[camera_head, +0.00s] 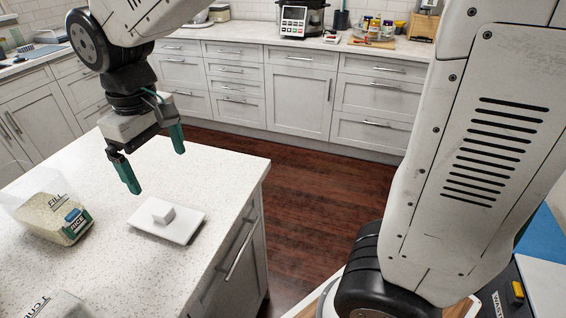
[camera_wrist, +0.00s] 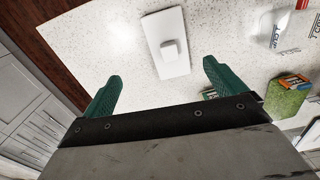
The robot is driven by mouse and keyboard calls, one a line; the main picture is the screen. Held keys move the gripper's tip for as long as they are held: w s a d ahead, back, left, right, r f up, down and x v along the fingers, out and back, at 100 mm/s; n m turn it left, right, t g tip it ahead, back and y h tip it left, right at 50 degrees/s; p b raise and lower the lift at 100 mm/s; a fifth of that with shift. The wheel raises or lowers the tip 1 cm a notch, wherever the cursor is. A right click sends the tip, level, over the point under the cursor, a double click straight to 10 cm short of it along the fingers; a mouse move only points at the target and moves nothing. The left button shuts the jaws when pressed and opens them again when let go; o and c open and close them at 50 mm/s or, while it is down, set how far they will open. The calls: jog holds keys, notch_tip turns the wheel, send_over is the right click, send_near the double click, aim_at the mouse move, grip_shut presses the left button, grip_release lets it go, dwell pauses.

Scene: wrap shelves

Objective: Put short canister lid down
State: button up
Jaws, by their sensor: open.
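The short canister lid (camera_head: 180,224) is a flat white square plate with a raised block-shaped knob. It lies on the speckled white counter (camera_head: 100,185), near the counter's right edge, knob up. In the wrist view the lid (camera_wrist: 159,55) lies beyond the fingertips, between them and a little left of middle. My gripper (camera_head: 157,168) is open and empty, above the counter and above the lid, with clear space between them. Its two green fingers (camera_wrist: 162,77) are wide apart in the wrist view.
A clear container of rice (camera_head: 47,212) stands left of the lid. Another clear container marked with cups (camera_head: 62,304) is at the front left, partly cut off. Dark wooden floor (camera_head: 300,190) lies right of the counter. Cabinets (camera_head: 290,90) line the back.

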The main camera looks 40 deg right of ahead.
jog(key=s+d+r+m+t, duration=0.1)
jog(key=s+d+m, duration=0.5)
jog(key=s+d, duration=1.2)
jog(key=shift+s+d+r, duration=0.15)
jog(key=shift+s, duration=0.15)
jog(key=shift+c, duration=0.4)
